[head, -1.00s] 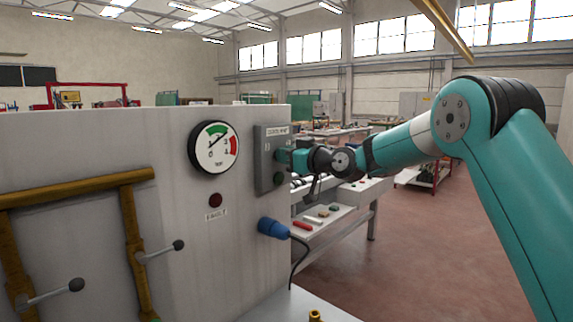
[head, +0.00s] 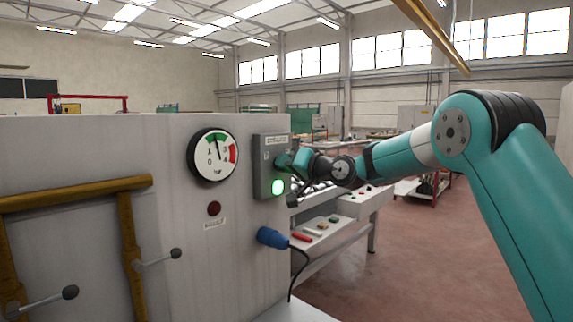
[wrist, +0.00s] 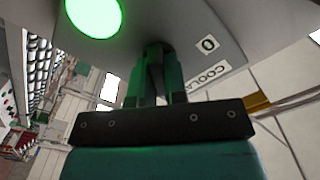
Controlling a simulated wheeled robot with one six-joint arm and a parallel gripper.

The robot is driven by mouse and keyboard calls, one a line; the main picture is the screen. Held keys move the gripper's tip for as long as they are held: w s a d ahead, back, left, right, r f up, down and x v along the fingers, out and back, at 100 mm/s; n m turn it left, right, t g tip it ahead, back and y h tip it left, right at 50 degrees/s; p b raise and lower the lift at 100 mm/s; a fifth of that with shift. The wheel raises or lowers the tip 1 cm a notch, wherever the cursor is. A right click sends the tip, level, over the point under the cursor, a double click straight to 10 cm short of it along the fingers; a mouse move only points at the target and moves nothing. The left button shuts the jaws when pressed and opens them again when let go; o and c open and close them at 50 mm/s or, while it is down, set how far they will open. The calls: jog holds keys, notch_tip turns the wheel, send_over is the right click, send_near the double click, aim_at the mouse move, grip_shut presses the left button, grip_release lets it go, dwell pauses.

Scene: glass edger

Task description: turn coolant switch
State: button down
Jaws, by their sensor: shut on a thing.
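The coolant switch box (head: 263,181) is a grey box on the right part of the machine's front panel, with a label at its top. A green lamp (head: 277,187) glows low on the box; it also shows large in the wrist view (wrist: 94,14). My gripper (head: 284,160) is at the box face, above the lamp. In the wrist view, my gripper (wrist: 158,62) is shut on the dark switch knob, which the fingers mostly hide. An "O" mark and part of the word "COOLANT" show beside the fingers.
A round gauge (head: 213,155) is left of the box, its needle pointing near the top. A dark red lamp (head: 214,208) is below it. A blue plug (head: 272,237) with a cable sits under the box. Brown pipes with levers (head: 155,260) are at left.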

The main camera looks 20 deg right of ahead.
jog(key=shift+d+r+m, duration=0.1)
jog(key=shift+r+m, duration=0.1)
jog(key=shift+m, duration=0.1)
jog(key=c, duration=1.2)
grip_release()
jog(key=shift+w+d, duration=0.1)
jog(key=shift+o, duration=0.2)
jog(key=shift+f, duration=0.1)
jog(key=b+v, duration=0.7)
jog(key=v, duration=1)
